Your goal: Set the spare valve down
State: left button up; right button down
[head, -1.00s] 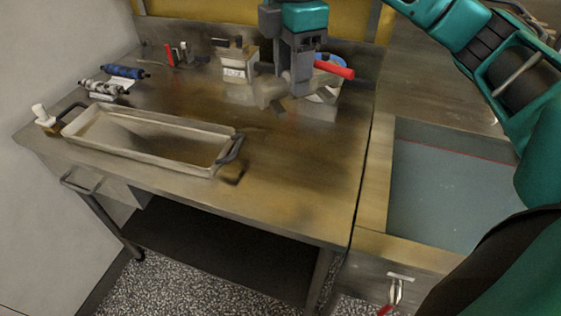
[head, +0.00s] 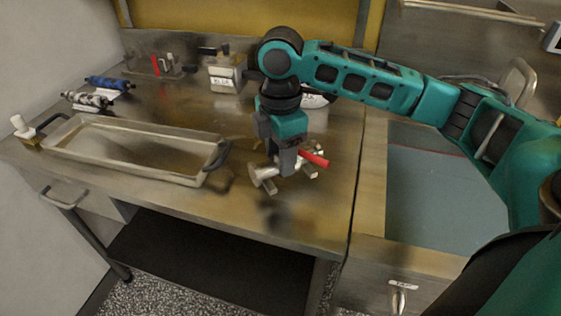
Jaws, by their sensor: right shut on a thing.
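The spare valve (head: 262,174) is a pale metal body with a red handle (head: 314,158). My right gripper (head: 285,172) points down and is shut on the valve. The gripper hides the valve's middle. The valve hangs above the steel table (head: 240,228), right of the tray, with a dark shadow on the tabletop below it and a gap between. My left gripper is not in view.
A long shallow metal tray (head: 70,146) with dark handles lies on the left. Rollers (head: 84,99), a labelled container (head: 222,78) and a partly hidden white bowl (head: 314,100) stand behind. The front right tabletop is clear.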

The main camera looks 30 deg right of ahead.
notch_tip(320, 180, down, 2)
jog(key=c, duration=0.5)
grip_release()
jog(key=shift+f, duration=0.1)
jog(key=shift+r, duration=0.2)
notch_tip(320, 180, up, 12)
jog(key=shift+f+p, duration=0.1)
jog(key=shift+p, duration=0.9)
